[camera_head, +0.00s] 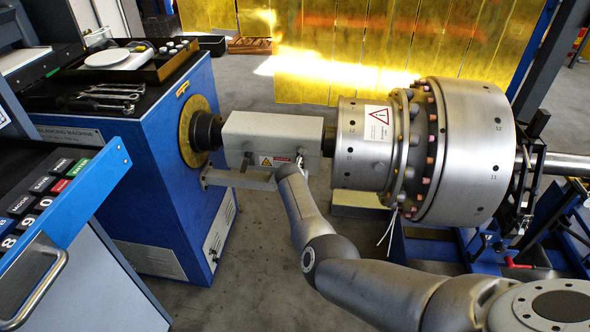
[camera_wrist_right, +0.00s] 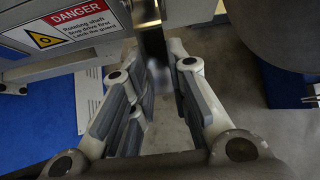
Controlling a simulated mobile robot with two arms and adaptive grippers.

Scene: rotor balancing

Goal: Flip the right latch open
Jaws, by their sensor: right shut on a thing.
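The grey guard box (camera_head: 270,132) covers the shaft between the blue machine and the rotor (camera_head: 455,150). It carries a yellow warning label, and its side with a red DANGER label (camera_wrist_right: 75,20) fills the upper left of the right wrist view. My right gripper (camera_head: 297,165) is at the lower right end of the guard box, reached from below. In the right wrist view its fingers (camera_wrist_right: 158,55) are close together, shut on a narrow metal part, which I take to be the right latch (camera_wrist_right: 154,42). The fingers hide most of it, so its angle cannot be told. My left gripper is out of view.
The blue balancing machine (camera_head: 165,140) stands at the left with tools and a tray on top. A keypad panel (camera_head: 40,195) is at the near left. The large rotor rests right of the guard, close beside my right arm. Yellow curtains hang behind.

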